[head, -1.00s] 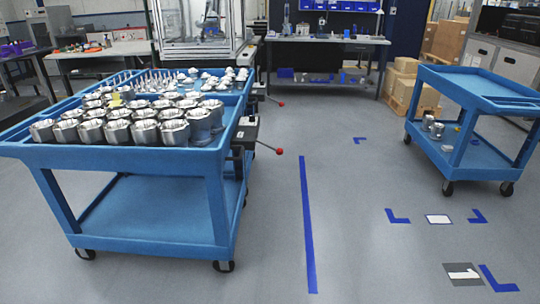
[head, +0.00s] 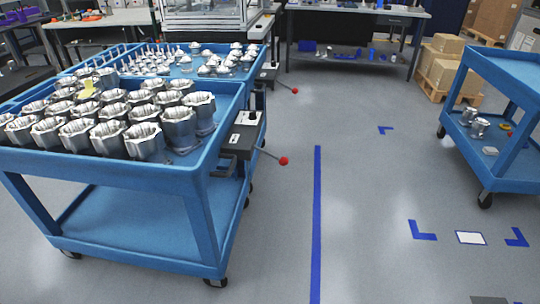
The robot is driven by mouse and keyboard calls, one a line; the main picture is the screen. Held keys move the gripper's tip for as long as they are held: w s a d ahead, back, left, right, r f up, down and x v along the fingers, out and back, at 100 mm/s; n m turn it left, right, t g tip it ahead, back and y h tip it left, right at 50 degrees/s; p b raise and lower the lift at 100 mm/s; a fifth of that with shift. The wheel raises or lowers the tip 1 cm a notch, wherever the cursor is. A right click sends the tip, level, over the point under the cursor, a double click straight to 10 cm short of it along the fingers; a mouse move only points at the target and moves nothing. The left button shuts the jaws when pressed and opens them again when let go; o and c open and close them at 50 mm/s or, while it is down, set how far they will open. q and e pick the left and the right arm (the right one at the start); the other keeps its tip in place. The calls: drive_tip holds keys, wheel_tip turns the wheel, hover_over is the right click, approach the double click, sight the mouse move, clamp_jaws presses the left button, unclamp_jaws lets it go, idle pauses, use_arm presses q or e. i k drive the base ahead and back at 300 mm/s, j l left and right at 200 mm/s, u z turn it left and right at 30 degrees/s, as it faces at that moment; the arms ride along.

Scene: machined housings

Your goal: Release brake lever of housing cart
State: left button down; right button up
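The housing cart (head: 215,172) is a blue two-shelf cart on casters at the left. Its top tray holds several rows of silver machined housings (head: 143,139). A dark box-shaped brake unit (head: 241,135) is fixed to the cart's right side. Its brake lever (head: 270,154) is a thin rod ending in a red ball knob (head: 284,161), pointing right and slightly down over the floor. A similar lever with a red knob (head: 295,91) sits further back, beside a second blue cart (head: 264,62) carrying small silver parts. Neither of my grippers is in view.
Another blue cart (head: 500,119) with a few housings on its lower shelf stands at the right. A blue tape line (head: 317,220) and corner marks (head: 422,230) lie on the floor. The floor between the carts is clear. Cardboard boxes (head: 448,68) and a bench (head: 355,12) stand behind.

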sight(284, 161)
drive_tip(key=i+l+u, duration=0.15)
drive_tip(key=i+l, duration=0.2)
drive_tip(key=i, duration=0.25)
drive_tip(key=i+l+u, duration=0.15)
drive_tip(key=i+l, duration=0.3)
drive_tip(key=i, duration=0.55)
